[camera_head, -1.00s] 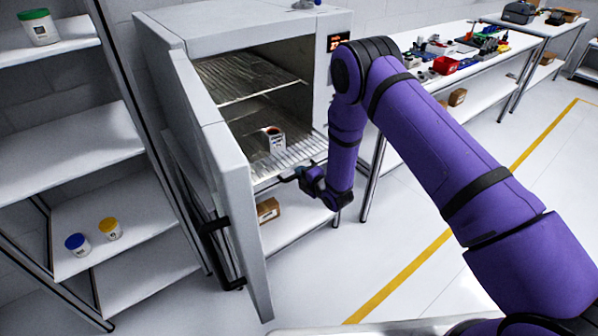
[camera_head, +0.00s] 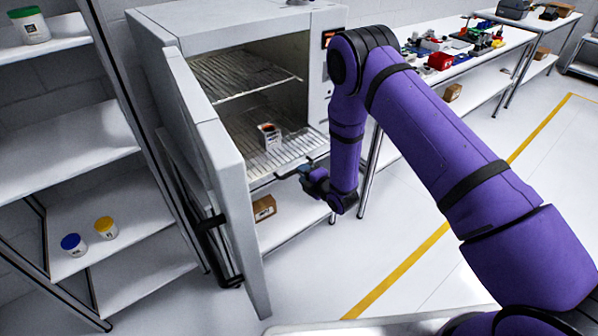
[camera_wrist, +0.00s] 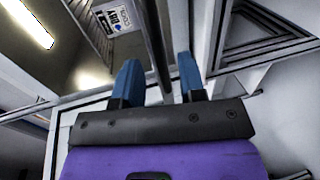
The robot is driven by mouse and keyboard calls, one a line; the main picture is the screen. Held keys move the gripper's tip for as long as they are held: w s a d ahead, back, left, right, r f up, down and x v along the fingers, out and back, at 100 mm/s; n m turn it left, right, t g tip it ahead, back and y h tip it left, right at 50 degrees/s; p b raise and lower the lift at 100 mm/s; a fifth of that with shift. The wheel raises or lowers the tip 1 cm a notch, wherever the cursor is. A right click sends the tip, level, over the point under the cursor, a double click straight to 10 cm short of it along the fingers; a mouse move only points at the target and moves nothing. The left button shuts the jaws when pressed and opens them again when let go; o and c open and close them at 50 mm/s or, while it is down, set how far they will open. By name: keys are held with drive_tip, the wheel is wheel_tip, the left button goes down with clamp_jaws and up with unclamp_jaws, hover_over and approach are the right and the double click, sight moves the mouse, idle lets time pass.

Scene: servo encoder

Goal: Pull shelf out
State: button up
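A white oven-like chamber (camera_head: 235,20) stands open, with two wire shelves inside. The upper wire shelf (camera_head: 238,73) is empty. The lower wire shelf (camera_head: 290,148) carries a small white labelled container (camera_head: 269,137), which also shows in the wrist view (camera_wrist: 116,16). My gripper (camera_head: 298,171) is at the lower shelf's front edge, at the chamber's opening. In the wrist view my gripper's blue fingers (camera_wrist: 160,80) stand apart, with a dark bar running into the gap between them. I cannot tell whether either finger touches it.
The chamber's open door (camera_head: 222,190) stands to the left of my gripper. A cardboard box (camera_head: 264,208) sits on the stand below. A rack (camera_head: 60,165) with jars is at the left. A cluttered workbench (camera_head: 480,55) is at the right, with clear floor in front.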

drive_tip(key=v, duration=0.7)
idle(0.3)
drive_tip(key=w+d+r+m+h, duration=0.1)
drive_tip(key=d+r+m+h, duration=0.15)
drive_tip(key=r, duration=0.55)
drive_tip(key=w+d+r+m+g+h, duration=0.1)
drive_tip(key=d+r+m, duration=0.2)
drive_tip(key=r, duration=0.5)
drive_tip(key=w+d+r+m+h, duration=0.1)
drive_tip(key=d+r+m+h, duration=0.15)
drive_tip(key=r, duration=0.55)
drive_tip(key=s+d+r+m+g+h, duration=0.1)
drive_tip(key=s+d+r+m, duration=0.35)
drive_tip(key=r, duration=0.45)
drive_tip(key=s+d+r+m+g+h, duration=0.1)
drive_tip(key=s+d+r+m+g, duration=0.15)
drive_tip(key=s+r, duration=0.4)
drive_tip(key=s+d+r+m+g+h, duration=0.1)
drive_tip(key=s+d+r+m, duration=0.25)
drive_tip(key=s, duration=0.55)
drive_tip(key=s+r+m+g, duration=0.1)
drive_tip(key=s+m, duration=0.2)
drive_tip(key=s, duration=0.6)
drive_tip(key=s+d+r+m+g, duration=0.1)
drive_tip(key=s+r+m, duration=0.1)
drive_tip(key=s, duration=0.7)
drive_tip(key=shift+s+d+r+m, duration=0.25)
drive_tip(key=shift+s+r+m, duration=0.05)
drive_tip(key=shift+m, duration=0.35)
